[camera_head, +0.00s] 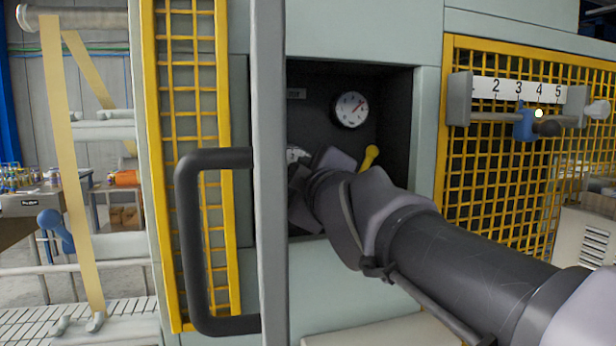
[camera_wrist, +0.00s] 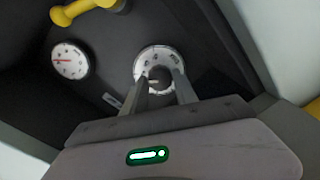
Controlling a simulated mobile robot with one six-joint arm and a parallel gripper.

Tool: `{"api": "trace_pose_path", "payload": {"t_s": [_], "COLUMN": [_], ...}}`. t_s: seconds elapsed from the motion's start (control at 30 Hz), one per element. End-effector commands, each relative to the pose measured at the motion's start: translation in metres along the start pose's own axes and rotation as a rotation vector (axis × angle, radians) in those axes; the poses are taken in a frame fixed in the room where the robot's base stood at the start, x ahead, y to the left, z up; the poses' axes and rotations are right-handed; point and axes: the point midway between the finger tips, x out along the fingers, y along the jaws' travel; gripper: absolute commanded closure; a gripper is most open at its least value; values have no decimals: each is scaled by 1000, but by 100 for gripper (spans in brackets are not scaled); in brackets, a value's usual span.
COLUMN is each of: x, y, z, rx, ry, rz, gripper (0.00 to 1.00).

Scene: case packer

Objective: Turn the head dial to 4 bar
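The head dial is a round white-faced dial with a dark centre knob; it shows in the wrist view (camera_wrist: 145,58) and, mostly hidden by my arm and a door edge, in the head view (camera_head: 293,155). The fingertips of my gripper (camera_wrist: 160,76) stand apart at the dial, one on each side of the knob. Whether they touch the knob is not clear. The dial's numbers are too small and partly covered to read. A round white gauge with a red needle shows in the head view (camera_head: 350,109) and the wrist view (camera_wrist: 70,60).
The dial and gauge sit in a dark recess. A yellow handle (camera_head: 370,157) is close to the right of my wrist. A grey door edge (camera_head: 270,180) with a black handle (camera_head: 187,240) stands left. A numbered scale (camera_head: 518,90) with a blue slider (camera_head: 524,124) is on the right.

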Motion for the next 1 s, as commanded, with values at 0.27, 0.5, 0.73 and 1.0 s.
{"api": "trace_pose_path", "payload": {"t_s": [0.27,0.5,0.73,1.0], "x": [0,-12,-84,-157], "y": [0,1,6,6], "z": [0,-1,-4,-4], "rx": [1,1,1,0], "ry": [0,1,2,1], "rz": [0,1,3,2], "gripper": [45,45,45,45]}}
